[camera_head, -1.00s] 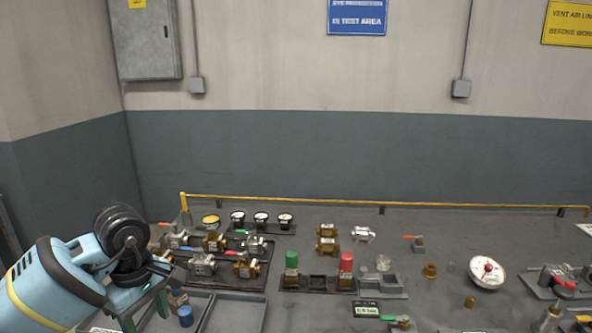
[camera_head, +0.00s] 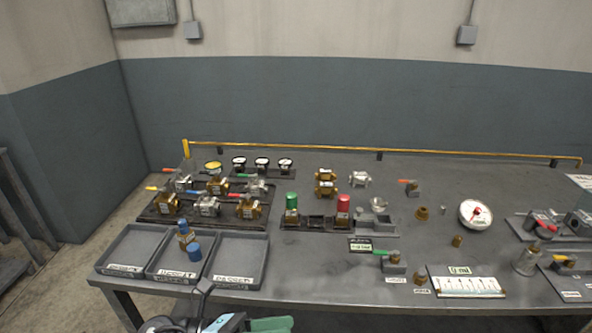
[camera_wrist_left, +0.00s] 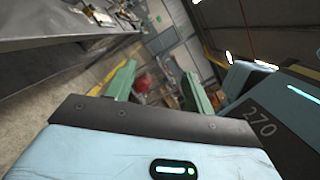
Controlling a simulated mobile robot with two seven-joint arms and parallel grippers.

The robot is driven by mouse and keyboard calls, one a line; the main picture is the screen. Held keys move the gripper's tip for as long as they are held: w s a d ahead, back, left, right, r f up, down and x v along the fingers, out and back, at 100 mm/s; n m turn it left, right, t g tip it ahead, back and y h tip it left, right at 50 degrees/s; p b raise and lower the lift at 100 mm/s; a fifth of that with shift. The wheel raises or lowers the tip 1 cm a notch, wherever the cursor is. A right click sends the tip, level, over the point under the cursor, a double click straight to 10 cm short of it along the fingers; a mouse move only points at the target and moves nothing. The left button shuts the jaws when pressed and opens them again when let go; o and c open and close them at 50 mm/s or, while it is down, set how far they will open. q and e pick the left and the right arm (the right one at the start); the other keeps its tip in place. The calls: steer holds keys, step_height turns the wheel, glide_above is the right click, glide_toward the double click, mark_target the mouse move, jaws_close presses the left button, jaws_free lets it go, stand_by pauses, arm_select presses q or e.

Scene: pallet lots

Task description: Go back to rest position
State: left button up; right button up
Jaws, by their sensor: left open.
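My left gripper (camera_wrist_left: 157,86) shows in the left wrist view with its two green fingers spread apart and nothing between them. In the head view only a small part of my left arm and a green finger show at the bottom edge, in front of and below the table's front edge. The grey table (camera_head: 330,285) stands beyond it, and in the wrist view the table edge (camera_wrist_left: 60,40) is at the upper left, apart from the fingers. My right gripper is not in view.
Three grey trays (camera_head: 240,265) line the table's front left; a blue-capped brass fitting (camera_head: 186,236) and a blue cap (camera_head: 194,252) are at the middle one. Valves (camera_head: 208,205), gauges (camera_head: 238,163) and a green cylinder (camera_head: 291,201) stand behind. Open floor (camera_head: 55,285) lies left.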

arm_select(q)
steer(key=s+a+f+n+t+y, duration=0.2)
steer(key=a+f+n+t+y, duration=0.45)
steer(key=n, duration=0.95)
steer(key=s+a+f+n+t+y, duration=0.1)
steer(key=a+f+n+t+y, duration=0.55)
steer(key=n, duration=0.95)
steer(key=s+a+f+n+g+y, duration=0.2)
steer(key=s+f+n+g, duration=0.1)
steer(key=s+f+n, duration=0.2)
steer(key=s+a+f+n+g+y, duration=0.1)
steer(key=s+f+n, duration=0.4)
steer(key=s+f, duration=0.5)
steer(key=shift+s+a+g+y+p, duration=0.4)
steer(key=shift+s+g+y, duration=0.4)
steer(key=shift+s+g, duration=0.3)
